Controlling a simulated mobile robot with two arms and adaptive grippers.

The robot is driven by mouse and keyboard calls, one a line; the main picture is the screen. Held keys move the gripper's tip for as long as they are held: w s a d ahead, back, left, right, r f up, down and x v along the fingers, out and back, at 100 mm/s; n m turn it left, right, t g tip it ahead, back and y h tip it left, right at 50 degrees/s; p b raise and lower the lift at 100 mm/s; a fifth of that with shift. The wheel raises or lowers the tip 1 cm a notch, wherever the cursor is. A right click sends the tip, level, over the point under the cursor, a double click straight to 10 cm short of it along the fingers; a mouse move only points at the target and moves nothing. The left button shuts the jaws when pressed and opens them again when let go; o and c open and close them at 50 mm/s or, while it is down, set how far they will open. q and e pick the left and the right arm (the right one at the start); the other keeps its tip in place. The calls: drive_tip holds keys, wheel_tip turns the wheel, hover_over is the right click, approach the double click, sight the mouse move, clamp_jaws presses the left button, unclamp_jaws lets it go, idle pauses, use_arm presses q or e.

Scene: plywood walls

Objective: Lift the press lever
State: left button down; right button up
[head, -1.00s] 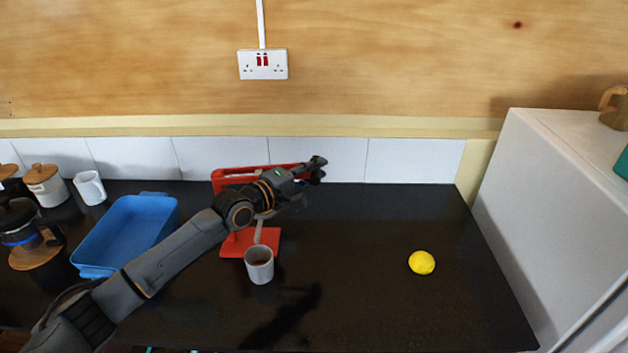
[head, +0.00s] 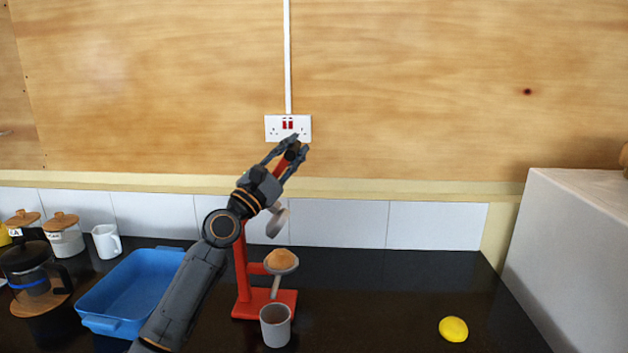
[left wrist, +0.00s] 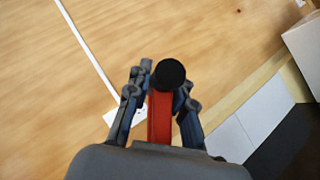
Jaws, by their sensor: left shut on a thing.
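The red press (head: 241,268) stands on the black worktop, its lever raised steeply. The lever (head: 281,166) is red with a black knob at its end; it also shows in the left wrist view (left wrist: 160,118). My left gripper (head: 293,151) is shut on the lever near the knob, with one finger on each side in the left wrist view (left wrist: 158,100). A grey disc (head: 277,222) hangs below the gripper, above a cup holding something orange-brown (head: 281,259). A grey mug (head: 275,325) stands at the press's base. My right gripper is not in view.
A blue tray (head: 95,319) lies left of the press, partly behind my left arm. A cafetiere (head: 25,270), jars and a white mug (head: 106,241) stand farther left. A lemon (head: 453,329) lies right on clear worktop. A white cabinet (head: 580,255) stands far right.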

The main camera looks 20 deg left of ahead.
use_arm(q)
drive_tip(key=s+a+r+n+t+y+b, duration=0.1)
drive_tip(key=s+a+r+n+t+y, duration=0.1)
drive_tip(key=a+n+y, duration=0.5)
drive_tip(key=s+a+r+n+t+y+b, duration=0.1)
drive_tip(key=s+a+r+n+y, duration=0.1)
drive_tip(key=a+n+y, duration=0.5)
drive_tip(key=shift+s+a+n+t+y, duration=0.45)
drive_tip(key=shift+a+n, duration=0.75)
drive_tip(key=shift+n, duration=0.4)
drive_tip(key=c, duration=1.2)
unclamp_jaws()
drive_tip(key=shift+o, duration=0.2)
